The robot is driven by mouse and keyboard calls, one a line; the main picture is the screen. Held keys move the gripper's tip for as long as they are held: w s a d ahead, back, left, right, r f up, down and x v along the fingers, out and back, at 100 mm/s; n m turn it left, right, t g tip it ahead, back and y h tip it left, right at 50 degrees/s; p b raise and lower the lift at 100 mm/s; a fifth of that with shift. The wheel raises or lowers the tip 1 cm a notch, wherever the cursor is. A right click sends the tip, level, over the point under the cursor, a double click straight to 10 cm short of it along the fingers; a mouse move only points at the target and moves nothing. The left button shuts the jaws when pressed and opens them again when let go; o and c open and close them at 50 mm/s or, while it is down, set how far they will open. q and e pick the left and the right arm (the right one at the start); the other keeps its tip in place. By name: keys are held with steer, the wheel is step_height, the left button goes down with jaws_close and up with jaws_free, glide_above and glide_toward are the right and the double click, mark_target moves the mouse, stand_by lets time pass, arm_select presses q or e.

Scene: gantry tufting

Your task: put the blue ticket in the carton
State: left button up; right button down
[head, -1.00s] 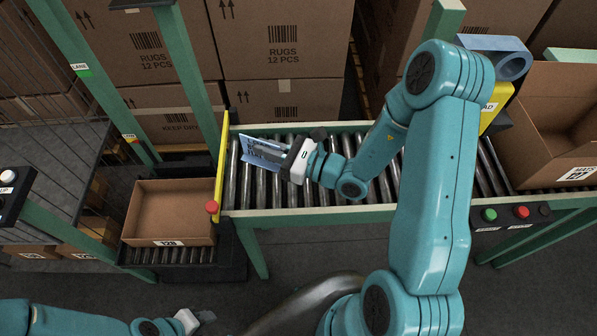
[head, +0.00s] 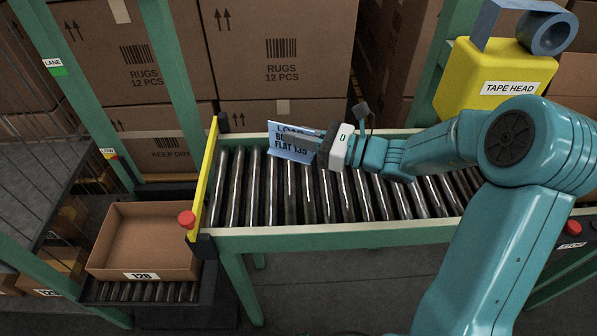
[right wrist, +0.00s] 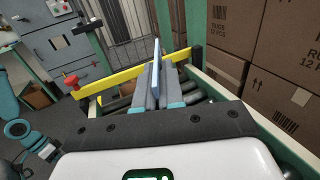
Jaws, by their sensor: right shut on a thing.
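The blue ticket (head: 290,148) is a light blue card with dark print, partly readable as "FLAT 135". My right gripper (head: 318,147) is shut on its right side and holds it above the roller conveyor. In the right wrist view the ticket (right wrist: 157,65) stands edge-on between the two fingers (right wrist: 157,88). An open, empty-looking carton (head: 148,237) marked 128 sits at the lower left on a short, lower roller section. The ticket is to the right of this carton and apart from it. My left gripper is not in the head view now.
A yellow bar (head: 205,178) with a red knob (head: 187,219) stands across the conveyor's left end, between ticket and carton. The roller conveyor (head: 285,207) is clear below the ticket. Large rug boxes (head: 283,85) stand behind. A yellow tape head (head: 490,85) is at right.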

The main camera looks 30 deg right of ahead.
step_height(320, 180, down, 9)
steer(key=shift+f+b, duration=0.15)
steer(key=shift+b, duration=0.55)
steer(key=c, duration=1.7)
jaws_free()
steer(key=shift+f, duration=0.1)
steer(key=o, duration=0.4)
steer(key=shift+o, duration=0.2)
